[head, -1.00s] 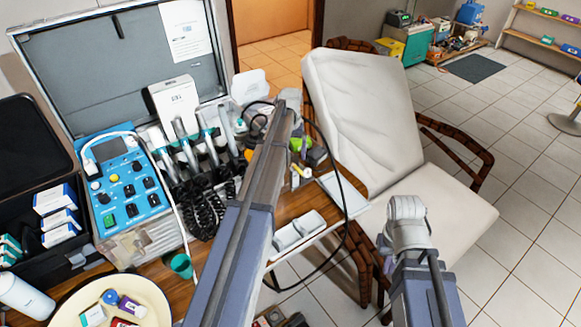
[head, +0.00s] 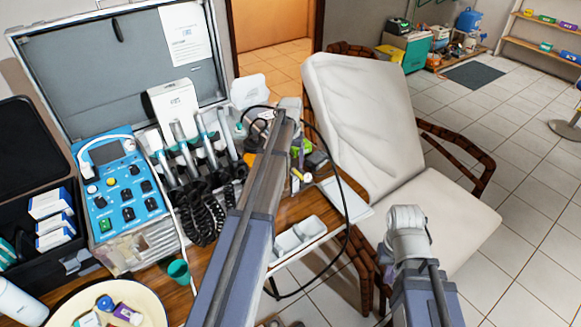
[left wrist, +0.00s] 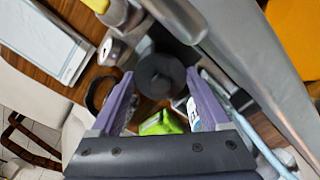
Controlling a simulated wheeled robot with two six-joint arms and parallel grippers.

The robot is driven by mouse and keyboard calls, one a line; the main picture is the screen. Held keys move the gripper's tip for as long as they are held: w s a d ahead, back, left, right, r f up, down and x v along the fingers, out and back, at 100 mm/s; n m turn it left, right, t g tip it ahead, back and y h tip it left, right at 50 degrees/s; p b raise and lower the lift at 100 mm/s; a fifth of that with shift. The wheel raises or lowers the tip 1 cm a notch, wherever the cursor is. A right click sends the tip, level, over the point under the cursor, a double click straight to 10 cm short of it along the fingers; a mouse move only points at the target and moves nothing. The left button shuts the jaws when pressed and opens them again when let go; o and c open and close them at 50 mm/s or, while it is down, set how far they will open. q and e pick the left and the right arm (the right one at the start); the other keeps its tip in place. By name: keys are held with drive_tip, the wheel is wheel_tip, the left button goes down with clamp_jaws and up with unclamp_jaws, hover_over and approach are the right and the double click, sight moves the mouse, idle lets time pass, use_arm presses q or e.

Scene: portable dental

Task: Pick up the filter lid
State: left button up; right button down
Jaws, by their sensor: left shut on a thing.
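A dark grey round lid (left wrist: 160,76), which looks like the filter lid, sits between the two purple fingers of my left gripper (left wrist: 160,80) in the left wrist view. The fingers are shut on its sides. Whether it is clear of what lies beneath cannot be told. In the head view my left arm's links hide this gripper and the lid. My right gripper (head: 408,222) is at the lower right, in front of the chair; its fingers cannot be made out.
A green item (left wrist: 160,123), a black ring (left wrist: 100,94) and a small metal container (left wrist: 112,50) lie close by the left gripper. A blue control unit (head: 121,188) and several handpieces stand left of the arm. A reclining chair (head: 365,110) stands right of the table.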

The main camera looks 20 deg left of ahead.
sight(291, 159)
use_arm(q)
drive_tip(key=shift+c, duration=0.7)
drive_tip(key=shift+r, duration=0.15)
wheel_tip(291, 159, up, 10)
drive_tip(key=p, duration=1)
